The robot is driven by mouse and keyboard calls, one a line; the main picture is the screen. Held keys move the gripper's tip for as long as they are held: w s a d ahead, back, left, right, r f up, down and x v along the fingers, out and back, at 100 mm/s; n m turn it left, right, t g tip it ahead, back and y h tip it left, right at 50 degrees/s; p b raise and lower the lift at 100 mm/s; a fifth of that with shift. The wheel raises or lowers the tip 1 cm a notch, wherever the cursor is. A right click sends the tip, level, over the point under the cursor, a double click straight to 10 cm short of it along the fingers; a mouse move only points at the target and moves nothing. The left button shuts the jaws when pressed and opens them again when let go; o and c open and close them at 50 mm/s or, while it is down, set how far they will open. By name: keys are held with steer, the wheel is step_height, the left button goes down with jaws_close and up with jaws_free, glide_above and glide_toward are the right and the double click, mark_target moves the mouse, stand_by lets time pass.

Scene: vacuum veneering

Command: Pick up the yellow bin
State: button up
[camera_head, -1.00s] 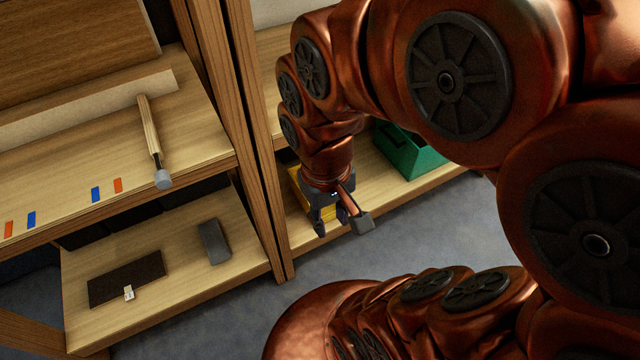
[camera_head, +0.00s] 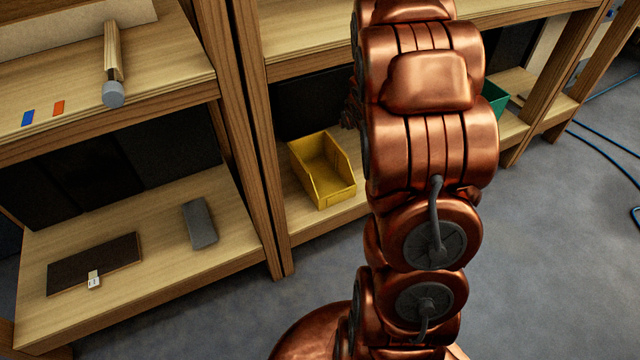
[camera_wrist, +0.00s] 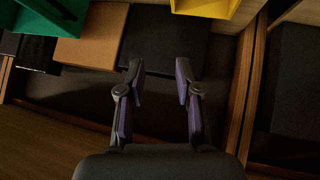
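The yellow bin (camera_head: 322,170) is an open-topped, empty-looking box on the lower shelf, just left of my arm in the head view. Its edge also shows at the top of the wrist view (camera_wrist: 206,8). My gripper (camera_wrist: 158,72) is open in the wrist view, with nothing between its fingers. The bin lies beyond the fingertips there, up and to the right, apart from them. In the head view my gripper is hidden behind my arm.
A green bin (camera_head: 494,97) stands right of my arm; it also shows top left in the wrist view (camera_wrist: 58,14). A wooden post (camera_head: 258,130) stands left of the yellow bin. A grey block (camera_head: 200,223) and a dark panel (camera_head: 95,264) lie on the left lower shelf. A mallet (camera_head: 112,65) lies above.

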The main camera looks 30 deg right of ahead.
steer(key=w+d+f+t+y+b, duration=0.1)
steer(key=w+d+f+b, duration=0.15)
steer(key=f, duration=0.35)
steer(key=w+d+f+t+b, duration=0.1)
steer(key=f+t+b, duration=0.1)
steer(key=f+b, duration=0.3)
steer(key=t+y+b, duration=0.2)
steer(key=b, duration=0.2)
glide_toward(338, 148)
steer(key=shift+w+d+f, duration=0.3)
steer(key=shift+w+f, duration=0.5)
steer(key=shift+w, duration=0.2)
steer(key=shift+t, duration=0.3)
steer(key=shift+b+x, duration=1.4)
steer(key=shift+x, duration=2)
steer(key=shift+w+f, duration=0.15)
steer(key=shift+w, duration=0.35)
jaws_close()
